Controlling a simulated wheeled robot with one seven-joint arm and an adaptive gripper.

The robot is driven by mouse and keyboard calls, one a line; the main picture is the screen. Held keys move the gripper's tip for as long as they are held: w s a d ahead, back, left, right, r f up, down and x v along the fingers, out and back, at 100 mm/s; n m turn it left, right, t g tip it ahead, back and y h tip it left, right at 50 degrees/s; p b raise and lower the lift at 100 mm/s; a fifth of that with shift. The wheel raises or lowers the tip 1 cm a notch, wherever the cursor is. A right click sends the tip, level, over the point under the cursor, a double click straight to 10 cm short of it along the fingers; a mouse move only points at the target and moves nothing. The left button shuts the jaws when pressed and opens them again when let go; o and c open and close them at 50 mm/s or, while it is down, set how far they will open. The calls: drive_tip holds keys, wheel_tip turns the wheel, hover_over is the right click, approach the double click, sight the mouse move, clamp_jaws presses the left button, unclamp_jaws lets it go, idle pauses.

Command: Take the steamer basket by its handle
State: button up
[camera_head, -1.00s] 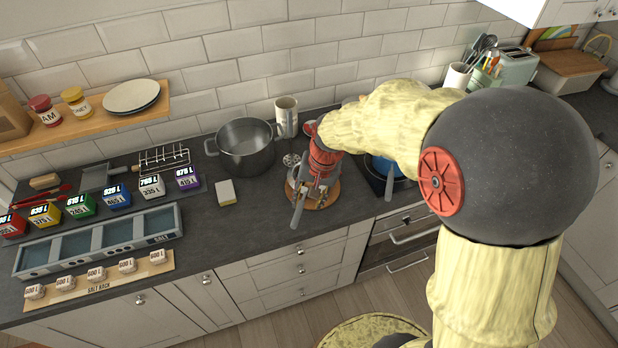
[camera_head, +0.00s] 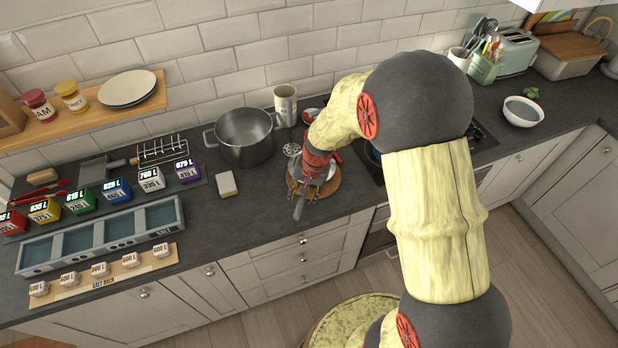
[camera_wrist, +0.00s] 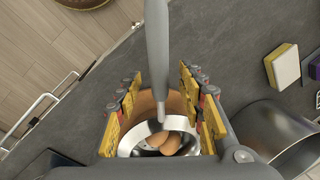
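The steamer basket (camera_wrist: 135,147) is a shiny metal bowl holding brown eggs (camera_wrist: 170,142), seen in the wrist view below my gripper (camera_wrist: 163,108). Its long grey handle (camera_wrist: 157,50) runs up between my two fingers, which stand apart on either side. The fingers look open, with gaps between them and the handle. In the head view, my gripper (camera_head: 312,178) is over a round wooden board (camera_head: 328,188), and the grey handle (camera_head: 299,209) sticks out towards the front edge. My wrist hides most of the basket there.
A large grey pot (camera_head: 245,140) stands behind left, with a patterned mug (camera_head: 285,103) beside it. A sponge (camera_head: 227,184) lies left of the board. Coloured boxes and a divided tray (camera_head: 62,262) fill the left. A white bowl (camera_head: 522,112) stands far right. Worktop in front is clear.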

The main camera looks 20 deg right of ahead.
drive_tip(key=c, duration=0.3)
clamp_jaws()
drive_tip(key=shift+r, duration=0.1)
idle(0.5)
